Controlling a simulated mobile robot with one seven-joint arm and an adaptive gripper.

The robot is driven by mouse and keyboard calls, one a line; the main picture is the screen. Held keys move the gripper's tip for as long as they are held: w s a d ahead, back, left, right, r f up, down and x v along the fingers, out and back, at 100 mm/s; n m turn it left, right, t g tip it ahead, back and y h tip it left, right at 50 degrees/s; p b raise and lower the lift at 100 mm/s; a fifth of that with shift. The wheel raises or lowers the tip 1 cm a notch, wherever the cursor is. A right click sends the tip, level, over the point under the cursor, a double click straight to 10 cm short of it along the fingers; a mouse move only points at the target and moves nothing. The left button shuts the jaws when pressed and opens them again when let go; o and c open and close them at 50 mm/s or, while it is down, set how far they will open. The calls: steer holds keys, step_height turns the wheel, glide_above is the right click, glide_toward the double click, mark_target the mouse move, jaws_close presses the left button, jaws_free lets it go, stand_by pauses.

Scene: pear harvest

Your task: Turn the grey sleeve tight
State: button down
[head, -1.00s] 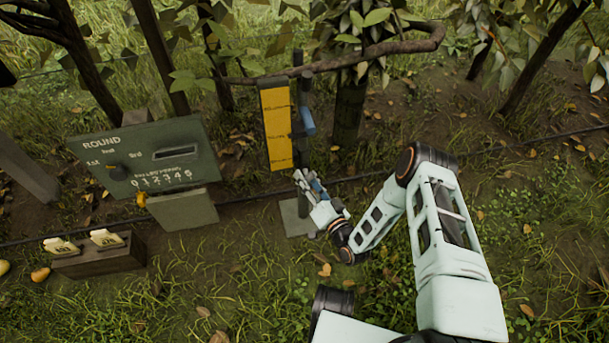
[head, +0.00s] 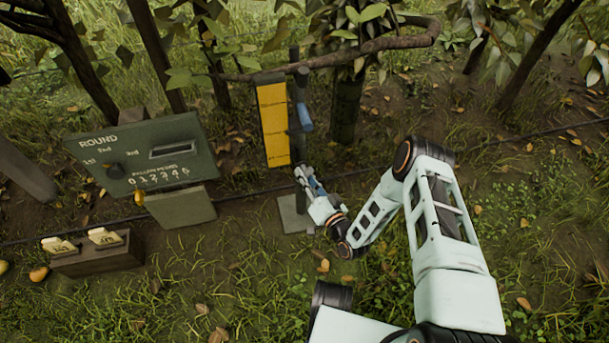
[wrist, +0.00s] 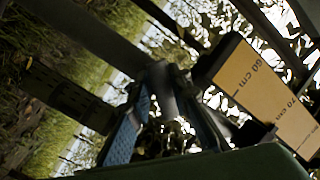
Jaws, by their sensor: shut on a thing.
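A thin dark post (head: 295,139) stands on a flat grey base plate (head: 287,213), beside a yellow measuring board. My gripper (head: 301,174) is low on this post, just above the plate. In the wrist view, my gripper (wrist: 165,118) has its fingers, one with a blue ribbed pad, closed around a dark grey upright piece (wrist: 163,78), which looks like the grey sleeve. The fingers and shadow hide most of its lower part. I cannot tell how tight it is.
The yellow board (head: 272,122) is close left of the post, and a blue piece (head: 305,117) is higher up. A branch (head: 340,58) crosses above. A green sign box (head: 145,155) and wooden box (head: 95,255) stand left. Grass at the front is open.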

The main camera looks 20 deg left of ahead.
steer(key=n+h+p, duration=0.1)
steer(key=n, duration=0.3)
steer(key=shift+r+g+p, duration=0.15)
steer(key=shift+g+p, duration=0.15)
steer(key=shift+p, duration=0.05)
steer(key=shift+w+n+h+p, duration=0.1)
steer(key=shift+n+h+p, duration=0.4)
steer(key=shift+n, duration=0.9)
steer(key=c, duration=1.8)
jaws_free()
steer(key=shift+d, duration=0.1)
steer(key=shift+o, duration=0.2)
steer(key=shift+f, duration=0.2)
